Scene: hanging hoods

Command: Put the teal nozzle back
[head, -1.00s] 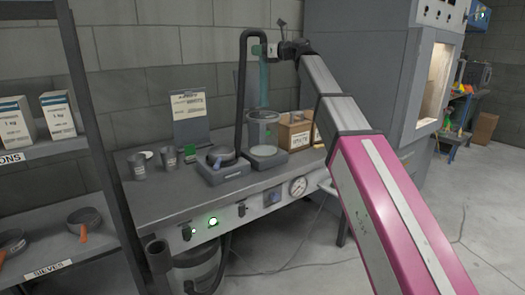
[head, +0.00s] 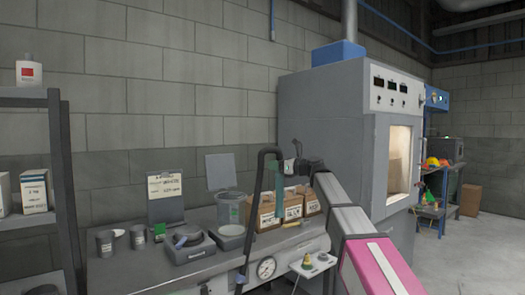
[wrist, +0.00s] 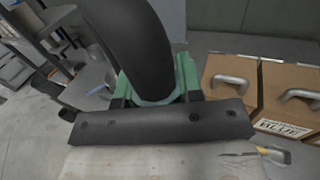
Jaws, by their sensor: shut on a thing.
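The teal nozzle (head: 279,178) is at the end of a black hose (head: 261,165); its lower end shows as a teal strip above the bench front. My gripper (head: 291,167) is shut on the teal nozzle at its upper part.
A tall grey cabinet (head: 318,130) stands right.

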